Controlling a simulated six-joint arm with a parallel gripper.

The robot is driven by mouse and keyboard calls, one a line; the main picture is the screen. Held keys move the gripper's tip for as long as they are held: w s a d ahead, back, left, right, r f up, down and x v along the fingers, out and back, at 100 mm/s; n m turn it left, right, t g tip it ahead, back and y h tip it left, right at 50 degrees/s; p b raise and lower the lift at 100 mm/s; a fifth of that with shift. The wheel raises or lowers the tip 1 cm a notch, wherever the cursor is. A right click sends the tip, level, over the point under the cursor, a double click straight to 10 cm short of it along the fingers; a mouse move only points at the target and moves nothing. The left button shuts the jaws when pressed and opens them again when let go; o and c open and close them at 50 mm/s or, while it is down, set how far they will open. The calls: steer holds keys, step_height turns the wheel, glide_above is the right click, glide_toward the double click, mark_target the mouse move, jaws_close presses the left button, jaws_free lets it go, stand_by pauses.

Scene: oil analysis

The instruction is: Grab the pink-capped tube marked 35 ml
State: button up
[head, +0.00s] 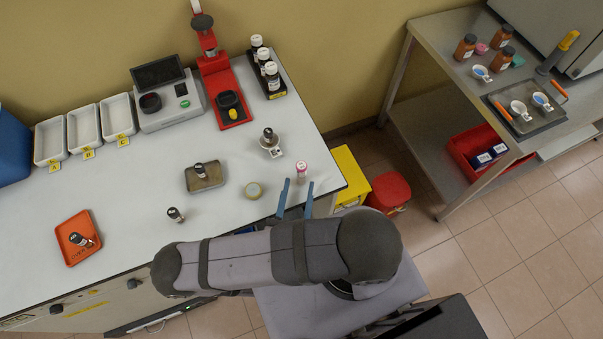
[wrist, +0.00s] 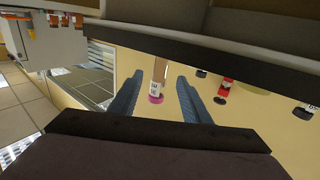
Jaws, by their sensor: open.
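The pink-capped tube (head: 302,170) stands upright near the right end of the white table. In the wrist view the tube (wrist: 155,87) shows a white label and a pink cap, and lies between the two blue fingers in the picture. The label's writing is too small to read. My gripper (head: 297,187) is open and empty, its fingertips just on the near side of the tube in the head view. The fingers (wrist: 160,77) show on either side of the tube in the wrist view. I cannot tell whether they are level with it in depth.
A grey tray (head: 215,183), an orange tray (head: 72,252) and a red stand (head: 228,92) are further off. The table's right edge is close.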

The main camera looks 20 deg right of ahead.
mark_target(301, 179)
steer(key=shift+w, duration=0.1)
steer(key=shift+x, duration=2.5)
steer(key=shift+r, duration=0.1)
jaws_close()
